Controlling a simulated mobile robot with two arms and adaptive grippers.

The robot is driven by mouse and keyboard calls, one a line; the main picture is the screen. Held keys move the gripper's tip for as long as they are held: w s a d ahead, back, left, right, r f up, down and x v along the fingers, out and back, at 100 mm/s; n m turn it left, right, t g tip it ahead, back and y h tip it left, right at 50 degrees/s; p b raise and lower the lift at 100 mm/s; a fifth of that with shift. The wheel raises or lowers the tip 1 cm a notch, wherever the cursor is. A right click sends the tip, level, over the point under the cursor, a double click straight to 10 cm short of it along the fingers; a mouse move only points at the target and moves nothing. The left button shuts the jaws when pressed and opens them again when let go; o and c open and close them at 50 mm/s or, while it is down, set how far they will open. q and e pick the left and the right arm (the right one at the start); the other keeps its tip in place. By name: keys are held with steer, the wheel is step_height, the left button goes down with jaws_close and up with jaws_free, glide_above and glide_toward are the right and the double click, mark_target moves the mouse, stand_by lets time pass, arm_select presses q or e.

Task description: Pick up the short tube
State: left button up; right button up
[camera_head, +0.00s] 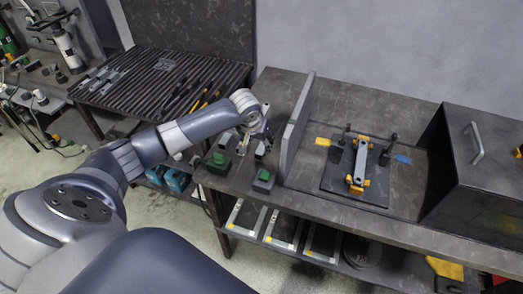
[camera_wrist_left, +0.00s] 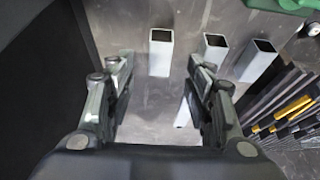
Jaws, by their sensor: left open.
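My left gripper (camera_head: 260,132) is over the left part of the bench, beside an upright grey plate. In the left wrist view the left gripper (camera_wrist_left: 158,70) is open, with nothing between its fingers. A pale square tube (camera_wrist_left: 160,52) stands just beyond the fingertips, roughly in line with the gap. A second tube (camera_wrist_left: 213,50) and a third tube (camera_wrist_left: 257,60) stand to its right. A small pale piece (camera_wrist_left: 182,113) shows beside the right finger, partly hidden. I cannot tell which tube is the short one. My right gripper is out of view.
The upright grey plate (camera_head: 297,128) stands close to the gripper's right. Green blocks (camera_head: 263,181) are on the bench near it. A fixture with a clamped bar (camera_head: 360,160) and a dark box (camera_head: 478,165) are farther right. A slatted table (camera_head: 165,82) is at the left.

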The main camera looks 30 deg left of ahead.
mark_target(261, 149)
arm_select(q)
steer(key=shift+p+x, duration=0.7)
steer(key=shift+x, duration=1.3)
steer(key=shift+w+a+f, duration=0.1)
steer(key=shift+w+f, duration=0.2)
steer(key=shift+f, duration=0.35)
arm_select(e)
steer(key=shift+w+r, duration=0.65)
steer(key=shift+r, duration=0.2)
arm_select(q)
jaws_close()
